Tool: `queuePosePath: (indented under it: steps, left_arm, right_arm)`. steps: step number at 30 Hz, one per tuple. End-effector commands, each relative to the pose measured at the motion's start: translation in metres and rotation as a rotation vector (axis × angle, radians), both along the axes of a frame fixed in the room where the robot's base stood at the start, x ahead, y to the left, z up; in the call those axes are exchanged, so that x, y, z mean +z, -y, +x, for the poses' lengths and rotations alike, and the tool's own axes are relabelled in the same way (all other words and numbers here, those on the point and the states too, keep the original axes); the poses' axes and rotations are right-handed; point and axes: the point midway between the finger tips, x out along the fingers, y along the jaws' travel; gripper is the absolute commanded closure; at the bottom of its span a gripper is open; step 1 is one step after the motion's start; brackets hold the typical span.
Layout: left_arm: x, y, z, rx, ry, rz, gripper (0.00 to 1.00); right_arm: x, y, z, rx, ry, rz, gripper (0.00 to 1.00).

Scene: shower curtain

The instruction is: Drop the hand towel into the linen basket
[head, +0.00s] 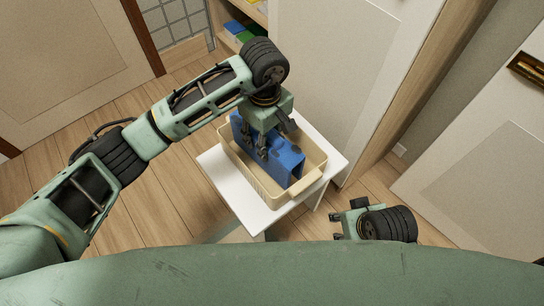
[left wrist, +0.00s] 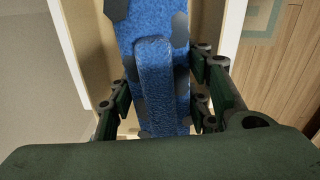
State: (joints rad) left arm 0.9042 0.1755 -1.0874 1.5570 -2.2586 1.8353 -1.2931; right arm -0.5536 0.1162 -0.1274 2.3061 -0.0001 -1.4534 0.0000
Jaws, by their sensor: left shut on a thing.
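The blue hand towel (head: 284,158) with darker patches hangs folded inside the cream linen basket (head: 254,186), its top standing above the rim. My left gripper (head: 264,150) is over the basket and shut on the towel. In the left wrist view, the towel (left wrist: 155,75) lies between the fingers of the left gripper (left wrist: 165,108), with the basket wall beside it. The towel's lower part is hidden by the basket. My right gripper (head: 340,224) is low at the right of the stand, apart from basket and towel; its finger gap is too small to judge.
The basket stands on a small white table (head: 222,172). A cabinet with shelves of folded coloured cloths (head: 236,30) is behind it. A pale door panel (head: 335,70) rises close behind the table. Wood floor (head: 165,205) is clear at the left.

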Motion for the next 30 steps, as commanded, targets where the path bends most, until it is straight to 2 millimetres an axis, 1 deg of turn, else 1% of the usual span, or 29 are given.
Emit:
queuePosePath:
  steps: [5,6,13,23,26,29,30]
  left_arm:
    - [0.0,0.0,0.0,0.0,0.001,-0.001,0.85]
    - [0.0,0.0,0.0,0.0,0.001,-0.001,0.54]
    - [0.0,0.0,0.0,0.0,0.001,-0.001,0.33]
    - [0.002,0.0,0.0,0.0,0.0,0.0,0.33]
    - [0.01,0.0,0.001,0.0,0.003,-0.002,0.33]
    - [0.026,0.0,0.002,0.0,0.004,-0.002,0.33]
    - [0.035,0.0,0.002,-0.001,0.006,-0.001,0.33]
  right_arm:
    - [0.0,0.0,0.0,0.0,0.0,0.0,0.6]
    - [0.0,0.0,0.0,0.0,0.0,0.0,0.6]
    - [0.0,0.0,0.0,0.0,0.0,-0.001,0.6]
    - [-0.001,0.0,0.0,0.001,0.0,0.001,0.6]
    - [0.0,0.0,0.0,0.001,0.0,0.001,0.6]
    - [0.0,0.0,0.0,0.001,0.0,0.001,0.6]
    - [0.0,0.0,0.0,0.001,0.0,0.0,0.6]
